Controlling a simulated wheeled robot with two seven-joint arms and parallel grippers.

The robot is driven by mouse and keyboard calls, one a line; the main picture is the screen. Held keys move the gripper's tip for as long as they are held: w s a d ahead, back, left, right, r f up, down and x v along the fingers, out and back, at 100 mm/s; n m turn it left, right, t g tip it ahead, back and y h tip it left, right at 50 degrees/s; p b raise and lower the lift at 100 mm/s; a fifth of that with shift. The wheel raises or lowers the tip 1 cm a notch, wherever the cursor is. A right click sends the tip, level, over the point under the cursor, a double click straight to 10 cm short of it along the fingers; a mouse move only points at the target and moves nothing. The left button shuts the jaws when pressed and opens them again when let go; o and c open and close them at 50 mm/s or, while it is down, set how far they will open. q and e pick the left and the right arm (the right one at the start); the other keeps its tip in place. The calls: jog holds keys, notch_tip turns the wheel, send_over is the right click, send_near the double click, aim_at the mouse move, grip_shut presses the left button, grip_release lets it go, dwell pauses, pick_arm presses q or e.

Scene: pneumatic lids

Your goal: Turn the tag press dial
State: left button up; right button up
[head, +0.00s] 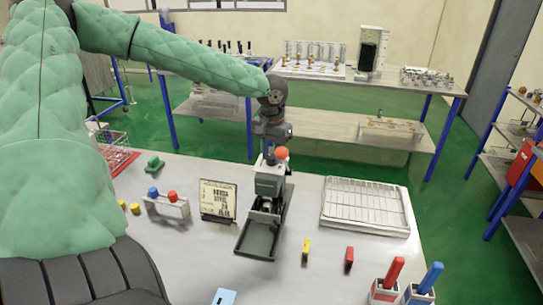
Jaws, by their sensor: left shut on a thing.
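The tag press (268,184) is a grey-green machine on the table, with an orange-red ball knob (281,153) at its top and a dark open tray (258,240) at its front. My left arm, in a green padded sleeve, reaches over from the left. My left gripper (268,148) points down at the top of the press, beside the ball knob, and is shut on the dial there. The gripper hides most of the dial, so its setting cannot be read. My right gripper is out of view.
A sign card (218,200) stands just left of the press, and a rack with blue and red knobs (167,208) further left. A wire-lined tray (365,205) lies right. Yellow (306,250) and red (349,259) blocks are in front. Red-handled (385,290) and blue-handled (420,293) holders stand front right.

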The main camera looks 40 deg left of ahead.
aim_at(271, 156)
pick_arm(q)
jog(key=shift+n+b, duration=0.4)
jog(key=shift+n, duration=1.5)
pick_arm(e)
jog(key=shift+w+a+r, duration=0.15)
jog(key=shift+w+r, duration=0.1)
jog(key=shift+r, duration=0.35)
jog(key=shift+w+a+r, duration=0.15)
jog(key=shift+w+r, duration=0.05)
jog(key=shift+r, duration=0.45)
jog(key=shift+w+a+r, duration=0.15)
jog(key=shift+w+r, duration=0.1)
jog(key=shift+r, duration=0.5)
pick_arm(q)
jog(key=o, duration=1)
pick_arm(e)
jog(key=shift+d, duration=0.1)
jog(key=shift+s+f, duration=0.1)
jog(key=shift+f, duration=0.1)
